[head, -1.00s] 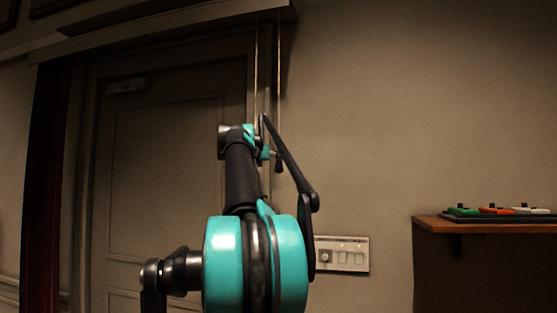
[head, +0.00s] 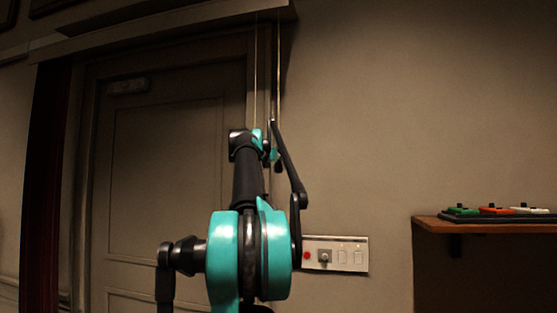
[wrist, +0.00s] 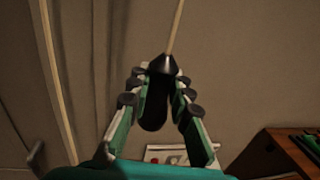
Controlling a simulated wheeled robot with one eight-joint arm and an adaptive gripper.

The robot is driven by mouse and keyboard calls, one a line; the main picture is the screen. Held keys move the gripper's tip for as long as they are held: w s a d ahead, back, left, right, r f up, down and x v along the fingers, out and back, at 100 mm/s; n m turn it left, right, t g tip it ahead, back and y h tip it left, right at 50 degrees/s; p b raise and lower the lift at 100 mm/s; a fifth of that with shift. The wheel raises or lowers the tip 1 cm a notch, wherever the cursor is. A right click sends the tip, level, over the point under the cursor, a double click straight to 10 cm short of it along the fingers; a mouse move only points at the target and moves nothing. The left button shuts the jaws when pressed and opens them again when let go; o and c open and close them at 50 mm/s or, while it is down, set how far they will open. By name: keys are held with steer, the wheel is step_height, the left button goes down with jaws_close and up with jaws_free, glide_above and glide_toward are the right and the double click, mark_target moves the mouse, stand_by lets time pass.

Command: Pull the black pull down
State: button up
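The black pull (wrist: 155,105) hangs on a pale cord between the fingers of my gripper (wrist: 161,80) in the wrist view. The fingertips sit close against both sides of its upper, cone-shaped part, and the gripper looks shut on it. The cord rises from its top and leans slightly right. In the head view the pull (head: 278,167) is a small dark shape at the lower end of the right cord, beside my gripper (head: 272,154). My arm hides part of this area.
A second pale cord (wrist: 55,80) hangs to the left. A door (head: 165,180) stands behind on the left. A switch plate (head: 345,256) is on the wall below right. A wooden shelf (head: 480,228) with coloured boxes is at the right.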

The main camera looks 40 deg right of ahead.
jaws_close()
step_height(320, 180, down, 56)
steer(key=shift+r, duration=0.15)
steer(key=o, duration=0.6)
jaws_free()
steer(key=shift+o, duration=0.2)
steer(key=v, duration=1.2)
